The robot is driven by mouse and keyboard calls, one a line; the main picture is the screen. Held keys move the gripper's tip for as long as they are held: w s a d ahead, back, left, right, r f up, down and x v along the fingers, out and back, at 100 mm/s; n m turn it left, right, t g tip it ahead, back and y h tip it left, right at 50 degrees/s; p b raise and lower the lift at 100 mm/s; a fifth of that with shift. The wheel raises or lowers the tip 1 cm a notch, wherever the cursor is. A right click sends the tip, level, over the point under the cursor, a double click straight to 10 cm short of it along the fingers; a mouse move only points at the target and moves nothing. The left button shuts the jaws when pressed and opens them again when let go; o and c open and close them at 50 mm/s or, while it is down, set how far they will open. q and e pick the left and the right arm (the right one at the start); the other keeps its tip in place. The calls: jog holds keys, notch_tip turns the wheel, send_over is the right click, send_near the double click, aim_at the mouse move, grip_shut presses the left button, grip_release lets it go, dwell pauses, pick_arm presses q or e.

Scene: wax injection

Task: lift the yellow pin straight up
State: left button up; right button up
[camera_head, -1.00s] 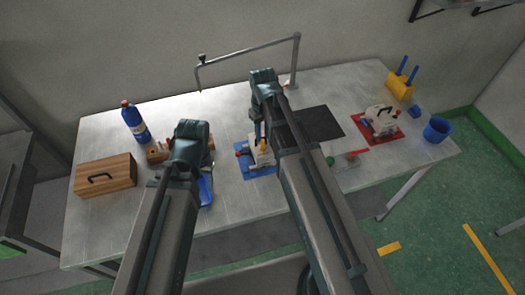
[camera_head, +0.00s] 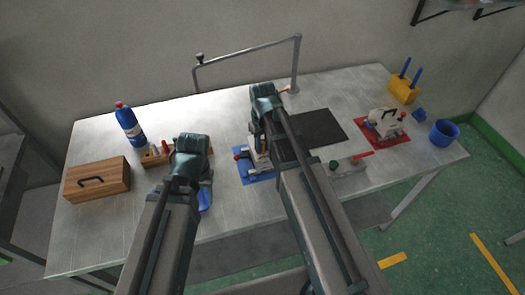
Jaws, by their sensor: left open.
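A pale fixture (camera_head: 259,163) stands on a blue mat (camera_head: 262,178) in the middle of the table. The yellow pin cannot be made out; the fixture's upper part is largely behind my right arm. My right gripper (camera_head: 266,98) is in front of and above the fixture in the picture, seen from behind. Its fingers are hidden, so I cannot tell its jaws or whether it touches anything.
A blue bottle (camera_head: 131,128) and a wooden box (camera_head: 97,180) stand at left. A bent metal frame (camera_head: 245,51) spans the back. A dark pad (camera_head: 320,125), a second fixture on a red mat (camera_head: 402,135), a yellow holder (camera_head: 404,89) and a blue cup (camera_head: 443,133) are at right.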

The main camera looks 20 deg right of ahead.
grip_shut()
jog(key=shift+r, duration=0.15)
